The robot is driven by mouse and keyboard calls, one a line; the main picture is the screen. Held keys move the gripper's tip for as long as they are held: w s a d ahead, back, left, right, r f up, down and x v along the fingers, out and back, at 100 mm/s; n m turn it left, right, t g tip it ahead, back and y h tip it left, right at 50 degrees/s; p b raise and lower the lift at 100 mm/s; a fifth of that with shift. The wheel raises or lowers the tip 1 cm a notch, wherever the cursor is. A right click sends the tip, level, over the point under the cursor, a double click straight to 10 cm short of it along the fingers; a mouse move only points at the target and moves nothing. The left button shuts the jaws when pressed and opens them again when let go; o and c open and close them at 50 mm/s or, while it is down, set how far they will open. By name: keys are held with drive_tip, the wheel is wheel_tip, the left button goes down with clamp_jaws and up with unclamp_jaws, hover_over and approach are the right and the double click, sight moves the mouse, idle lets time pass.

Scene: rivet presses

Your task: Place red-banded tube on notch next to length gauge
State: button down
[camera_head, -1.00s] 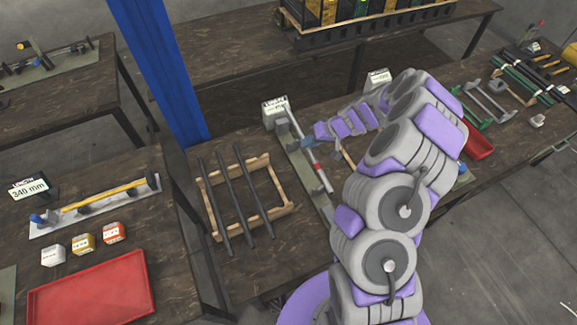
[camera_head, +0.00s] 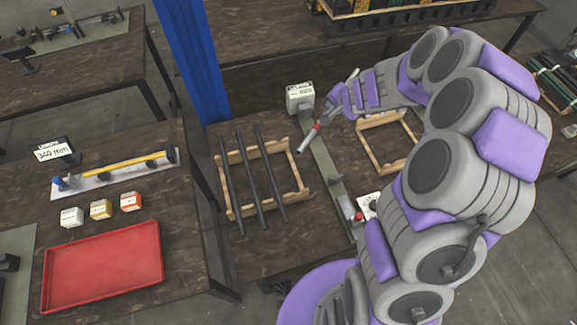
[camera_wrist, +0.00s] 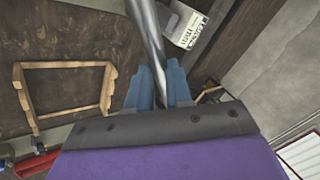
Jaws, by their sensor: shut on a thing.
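My gripper (camera_head: 322,121) is shut on the red-banded tube (camera_head: 304,144), holding it above the right table. Its grey end points down and left toward the camera, with the red band close to the fingers. In the wrist view the grey tube (camera_wrist: 147,35) runs between my blue fingers (camera_wrist: 158,88); its red band is not visible there. The length gauge (camera_head: 115,180) stands on the left table: a pale plate with a yellow bar, dark supports and a blue knob. Its sign (camera_head: 53,151) reads 340 mm. I cannot make out a separate notch.
A wooden rack (camera_head: 296,165) with three dark rods lies on the right table, beside a grey-green strip (camera_head: 325,160) and a white box (camera_head: 300,97). A blue post (camera_head: 190,60) stands between tables. Small boxes (camera_head: 100,209) and a red tray (camera_head: 105,265) sit before the gauge.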

drive_tip(key=shift+s+r+m+h, duration=0.2)
drive_tip(key=shift+s+r+m, duration=0.15)
drive_tip(key=shift+s, duration=0.2)
drive_tip(key=shift+s+r+m+h, duration=0.2)
drive_tip(key=shift+s+m, duration=0.15)
drive_tip(key=shift+s, duration=0.15)
drive_tip(key=shift+s+d+r+m+h, duration=0.15)
drive_tip(key=shift+s+m+h, duration=0.15)
drive_tip(key=shift+s, duration=0.55)
drive_tip(key=shift+s+r+m+h, duration=0.15)
drive_tip(key=shift+s+m, duration=0.3)
drive_tip(key=shift+s, duration=0.45)
drive_tip(key=shift+s+d+r+m+h, duration=0.1)
drive_tip(key=shift+s+m+h, duration=0.2)
drive_tip(key=shift+s, duration=0.55)
drive_tip(key=shift+s, duration=0.1)
